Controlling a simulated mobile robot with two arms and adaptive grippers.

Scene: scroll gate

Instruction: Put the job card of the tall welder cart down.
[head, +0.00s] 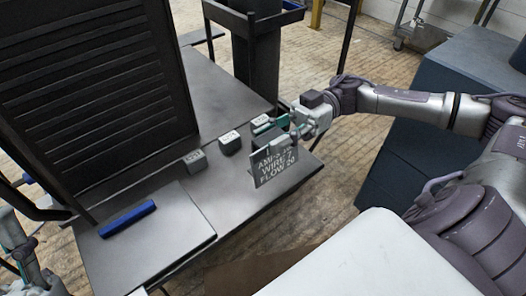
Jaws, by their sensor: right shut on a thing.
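A dark job card (275,170) with white lettering, with "AMPS", "WIRE" and "FLOW 20" partly readable, is upright and slightly tilted above the front part of the dark cart shelf (225,190). My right gripper (276,140) is shut on the card at its upper edge; the fingers cover part of its top. I cannot tell whether the card's lower edge touches the shelf. The tall dark louvred panel (90,75) stands behind the shelf at left. My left gripper (22,262) is partly in view at the lower left edge, and its fingers are unclear.
Several dark blocks with white labels, such as one block (229,145), stand in a row on the shelf. A blue bar (127,218) lies on a dark plate (180,235) at front left. A white surface (345,260) is near me. Bare shelf shows around the card.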

